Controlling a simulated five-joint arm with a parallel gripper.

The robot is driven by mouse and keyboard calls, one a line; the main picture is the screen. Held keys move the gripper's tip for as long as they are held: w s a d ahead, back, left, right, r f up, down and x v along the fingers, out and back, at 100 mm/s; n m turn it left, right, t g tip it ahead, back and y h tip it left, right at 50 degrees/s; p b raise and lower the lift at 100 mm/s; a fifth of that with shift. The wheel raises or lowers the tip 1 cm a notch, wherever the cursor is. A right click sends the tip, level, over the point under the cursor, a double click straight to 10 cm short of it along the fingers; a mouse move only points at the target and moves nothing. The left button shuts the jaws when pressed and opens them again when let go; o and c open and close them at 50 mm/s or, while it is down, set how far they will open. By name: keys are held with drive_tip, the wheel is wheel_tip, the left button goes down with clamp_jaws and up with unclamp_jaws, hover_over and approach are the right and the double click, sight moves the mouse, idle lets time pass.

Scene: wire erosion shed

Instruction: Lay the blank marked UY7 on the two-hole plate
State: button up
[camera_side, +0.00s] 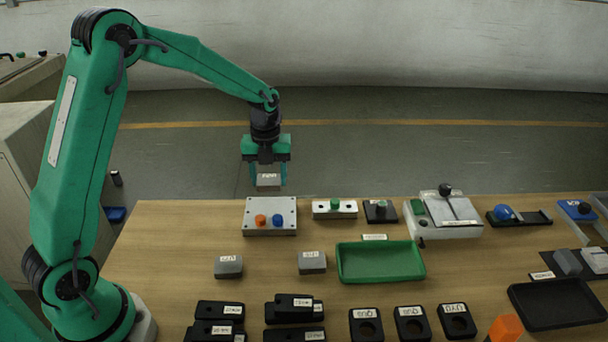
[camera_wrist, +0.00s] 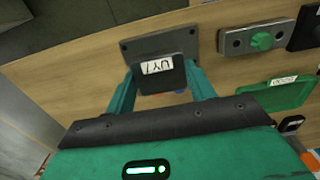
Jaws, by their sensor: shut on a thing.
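My gripper (camera_side: 268,176) is shut on a grey blank (camera_side: 268,183), held in the air beyond the table's far edge in the side view. In the wrist view the blank (camera_wrist: 160,80) sits between the two green fingers, its white label reading UY7. A pale metal plate (camera_side: 320,211) with a hole near each end and a green knob in its middle lies at the far edge, right of the gripper; it also shows in the wrist view (camera_wrist: 236,42). A larger grey plate (camera_side: 257,230) with orange and blue knobs lies left of it, partly behind the blank in the wrist view.
Two other labelled grey blanks (camera_side: 228,268) (camera_side: 312,264) lie mid-table. A green tray (camera_side: 381,277) is right of them. Several black labelled parts line the front. A knobbed device (camera_side: 440,230) and black tray (camera_side: 556,318) are at right. Bare wood lies left of the blanks.

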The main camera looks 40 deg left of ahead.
sight(269, 179)
drive_tip(key=shift+f, duration=0.1)
drive_tip(key=shift+f, duration=1.95)
drive_tip(key=shift+f, duration=0.85)
idle(1.4)
drive_tip(key=o, duration=1.8)
drive_tip(key=shift+r, duration=3.5)
